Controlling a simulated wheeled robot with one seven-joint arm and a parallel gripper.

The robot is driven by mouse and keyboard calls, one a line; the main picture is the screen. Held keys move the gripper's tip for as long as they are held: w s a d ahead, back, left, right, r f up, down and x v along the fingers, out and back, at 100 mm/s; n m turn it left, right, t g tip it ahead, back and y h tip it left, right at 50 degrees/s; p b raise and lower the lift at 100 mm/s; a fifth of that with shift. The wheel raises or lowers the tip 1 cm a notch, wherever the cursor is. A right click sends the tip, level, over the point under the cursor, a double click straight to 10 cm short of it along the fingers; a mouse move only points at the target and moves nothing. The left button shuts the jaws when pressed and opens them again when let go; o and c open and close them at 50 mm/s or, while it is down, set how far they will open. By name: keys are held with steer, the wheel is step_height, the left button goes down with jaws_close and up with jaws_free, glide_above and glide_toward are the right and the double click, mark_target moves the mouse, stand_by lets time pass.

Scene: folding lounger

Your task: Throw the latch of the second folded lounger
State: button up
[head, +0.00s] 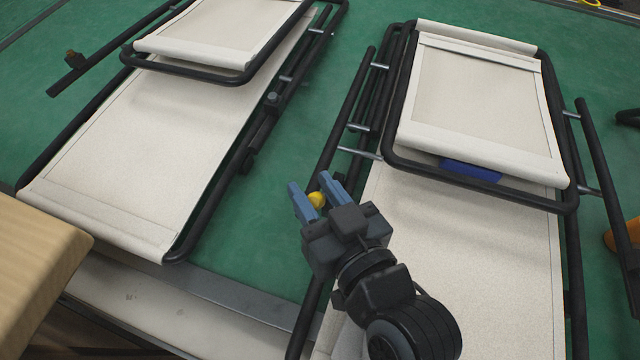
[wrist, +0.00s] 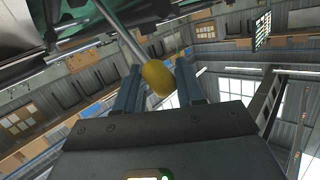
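Two folded loungers with cream fabric and black tube frames lie side by side, one at the left (head: 130,140) and one at the right (head: 480,95). A yellow knob (head: 317,199) is by the left frame rail of the right lounger. In the wrist view the knob (wrist: 158,78) sits on the end of a thin metal rod (wrist: 122,32). My gripper (head: 318,190) is around the knob, one finger on each side. The fingers look apart, with a small gap on one side in the head view; firm contact does not show. The rod is mostly hidden in the head view.
A wooden block (head: 35,270) is at the lower left. Green surface (head: 285,170) shows between the loungers. An orange object (head: 628,235) is partly visible at the right edge.

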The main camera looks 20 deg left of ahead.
steer(key=shift+o, duration=0.7)
steer(key=shift+a+f, duration=0.1)
steer(key=shift+o, duration=0.3)
steer(key=shift+w, duration=0.1)
steer(key=shift+d+r, duration=0.2)
steer(key=shift+r, duration=0.05)
steer(key=shift+w+r, duration=0.1)
steer(key=shift+r, duration=0.35)
step_height(320, 180, up, 3)
steer(key=s+d+r, duration=0.1)
steer(key=d+r, duration=0.6)
steer(key=d, duration=0.4)
steer(key=shift+s+d+p, duration=0.2)
steer(key=shift+s+p, duration=0.15)
steer(key=shift+f, duration=0.1)
